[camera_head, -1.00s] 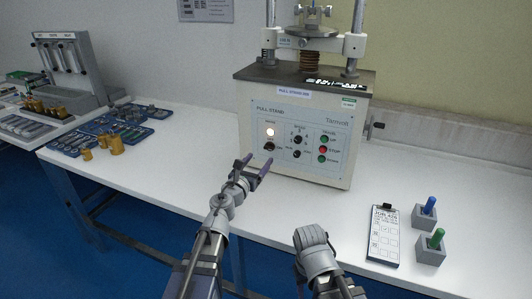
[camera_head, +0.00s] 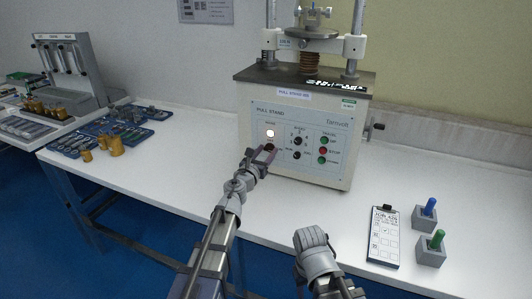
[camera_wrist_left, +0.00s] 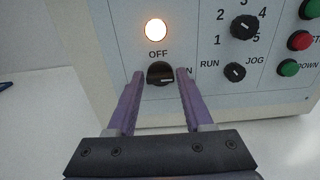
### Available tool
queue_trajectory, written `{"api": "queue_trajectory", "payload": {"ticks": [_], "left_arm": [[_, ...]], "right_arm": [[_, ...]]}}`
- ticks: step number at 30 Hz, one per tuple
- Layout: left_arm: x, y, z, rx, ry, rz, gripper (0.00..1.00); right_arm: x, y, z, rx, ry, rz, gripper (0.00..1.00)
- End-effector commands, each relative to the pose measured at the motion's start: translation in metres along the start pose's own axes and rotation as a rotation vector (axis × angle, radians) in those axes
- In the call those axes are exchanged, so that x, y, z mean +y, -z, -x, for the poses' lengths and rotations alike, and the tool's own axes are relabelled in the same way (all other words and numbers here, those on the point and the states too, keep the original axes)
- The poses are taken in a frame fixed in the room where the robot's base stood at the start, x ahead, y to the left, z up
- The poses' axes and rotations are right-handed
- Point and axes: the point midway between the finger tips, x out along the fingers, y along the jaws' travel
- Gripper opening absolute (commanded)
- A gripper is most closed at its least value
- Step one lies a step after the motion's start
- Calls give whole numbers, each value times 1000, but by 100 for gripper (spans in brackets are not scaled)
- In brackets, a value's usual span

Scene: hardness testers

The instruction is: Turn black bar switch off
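The black bar switch (camera_wrist_left: 161,74) sits on the front panel of the pull stand (camera_head: 290,175), below a lit white lamp (camera_wrist_left: 156,29). "OFF" is printed above it and a partly covered label, ending in N, is at its right. Its bar lies roughly level, with a pale mark toward the right. My left gripper (camera_wrist_left: 155,78) is open, one purple finger on each side of the knob; I cannot tell whether they touch it. In the head view the gripper (camera_head: 258,152) partly covers the switch. My right gripper (camera_head: 312,240) is low at centre; its fingers cannot be made out.
Right of the switch are a numbered knob (camera_wrist_left: 244,26), a RUN/JOG knob (camera_wrist_left: 235,72) and green and red buttons (camera_head: 323,150). A clipboard (camera_head: 384,236) and two gray blocks with blue and green handles (camera_head: 427,213) stand on the table at right.

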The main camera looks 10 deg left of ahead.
Motion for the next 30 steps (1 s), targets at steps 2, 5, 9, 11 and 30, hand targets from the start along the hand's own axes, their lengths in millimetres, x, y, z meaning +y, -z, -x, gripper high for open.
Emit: {"api": "queue_trajectory", "payload": {"ticks": [2,5,9,11,30], "left_arm": [[0,0,0,0,0,0,41],[0,0,0,0,0,0,30],[0,0,0,0,0,0,14],[0,0,0,0,0,0,8],[1,0,0,0,0,153,0]], "right_arm": [[0,0,0,0,0,0,50],[0,0,0,0,0,0,50],[0,0,0,0,0,0,50],[0,0,0,0,0,0,50],[0,0,0,0,0,0,50]]}}
